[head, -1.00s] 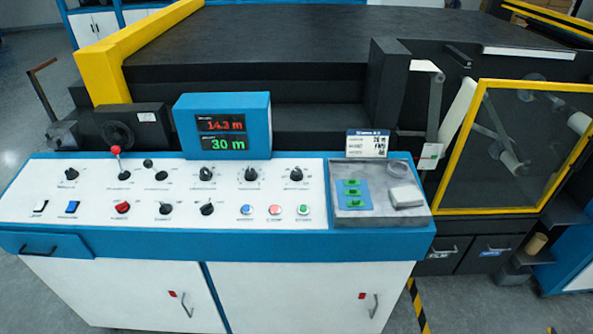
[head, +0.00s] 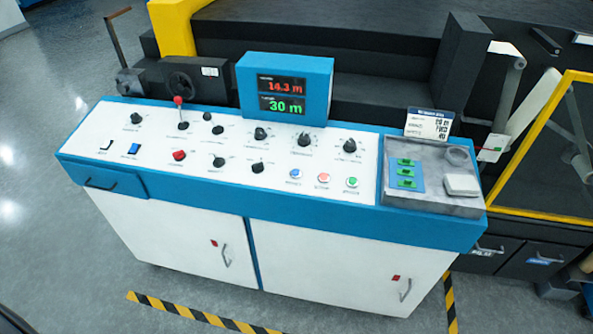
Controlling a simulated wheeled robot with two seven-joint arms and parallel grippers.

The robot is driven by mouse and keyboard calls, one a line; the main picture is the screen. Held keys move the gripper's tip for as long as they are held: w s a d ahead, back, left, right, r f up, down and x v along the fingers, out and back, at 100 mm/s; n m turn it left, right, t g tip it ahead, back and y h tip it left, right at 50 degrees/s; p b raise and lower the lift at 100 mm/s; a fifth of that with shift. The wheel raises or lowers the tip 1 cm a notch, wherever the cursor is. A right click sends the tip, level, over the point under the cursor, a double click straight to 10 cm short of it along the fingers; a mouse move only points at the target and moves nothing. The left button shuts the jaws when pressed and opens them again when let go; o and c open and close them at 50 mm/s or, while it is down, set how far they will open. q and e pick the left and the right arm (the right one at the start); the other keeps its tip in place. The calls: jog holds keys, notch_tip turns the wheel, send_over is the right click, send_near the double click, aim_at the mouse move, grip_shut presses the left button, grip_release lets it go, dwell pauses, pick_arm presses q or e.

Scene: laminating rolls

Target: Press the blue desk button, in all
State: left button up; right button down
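The blue desk button (head: 296,174) is a small round button on the white sloped top of the control desk (head: 225,178). It is the leftmost of a row of three, beside a red button (head: 324,177) and a green button (head: 352,181). A blue rocker-like switch (head: 134,149) sits further left on the same panel. Nothing covers the blue button. Neither of my grippers is in view.
A blue display box (head: 285,92) reading 14.3 m and 30 m stands behind the panel. A grey tray (head: 428,200) is at the desk's right end. A red-knobbed lever (head: 180,112) sticks up. The floor in front is clear, with striped tape (head: 195,315).

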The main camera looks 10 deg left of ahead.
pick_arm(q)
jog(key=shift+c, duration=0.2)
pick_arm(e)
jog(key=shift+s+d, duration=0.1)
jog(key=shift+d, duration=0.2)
